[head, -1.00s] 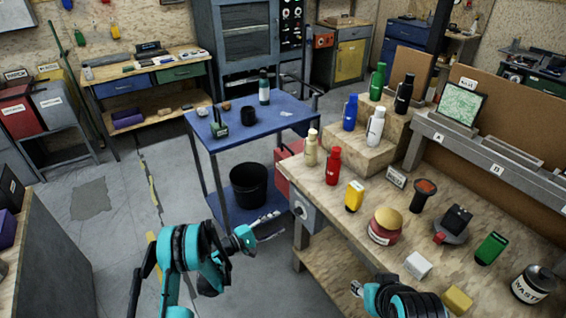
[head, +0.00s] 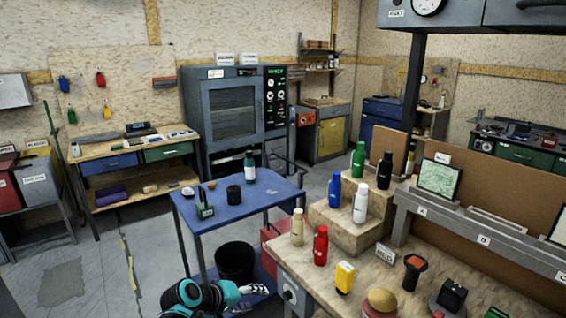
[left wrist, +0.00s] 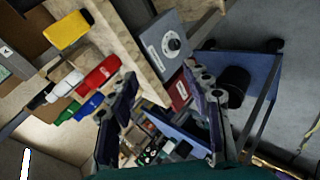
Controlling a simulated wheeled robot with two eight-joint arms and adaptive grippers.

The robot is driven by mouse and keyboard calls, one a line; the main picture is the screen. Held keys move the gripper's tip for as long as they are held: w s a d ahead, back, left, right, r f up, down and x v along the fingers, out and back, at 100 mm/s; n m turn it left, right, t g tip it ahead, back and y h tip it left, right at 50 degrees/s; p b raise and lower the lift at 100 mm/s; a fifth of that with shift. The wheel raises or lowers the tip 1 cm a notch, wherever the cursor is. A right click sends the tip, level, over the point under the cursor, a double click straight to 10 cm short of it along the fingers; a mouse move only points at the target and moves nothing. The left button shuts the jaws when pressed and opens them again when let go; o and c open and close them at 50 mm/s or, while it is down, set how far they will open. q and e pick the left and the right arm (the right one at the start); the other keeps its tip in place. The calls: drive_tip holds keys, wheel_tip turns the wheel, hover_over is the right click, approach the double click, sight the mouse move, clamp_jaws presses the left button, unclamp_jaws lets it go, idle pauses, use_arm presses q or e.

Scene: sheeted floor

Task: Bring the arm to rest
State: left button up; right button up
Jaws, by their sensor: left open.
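My left gripper (head: 256,298) shows at the bottom edge of the head view, in front of the blue cart and left of the wooden workbench. Its teal and black arm is mostly cut off by the frame. In the left wrist view its two dark fingers (left wrist: 163,80) stand apart with nothing held between them. The cart and the bench side show beyond them. My right gripper is not in the head view.
The workbench (head: 318,283) at right holds a red bottle (head: 321,245) and a yellow item (head: 344,277). Floor at left is open.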

use_arm(q)
drive_tip(key=s+a+m+y, duration=0.2)
drive_tip(key=s+a+y, duration=0.1)
drive_tip(key=s, duration=0.8)
drive_tip(key=s+a+m+y, duration=0.3)
drive_tip(key=s+a, duration=0.3)
drive_tip(key=s, duration=0.5)
drive_tip(key=shift+s+r+y, duration=0.3)
drive_tip(key=shift+r, duration=0.1)
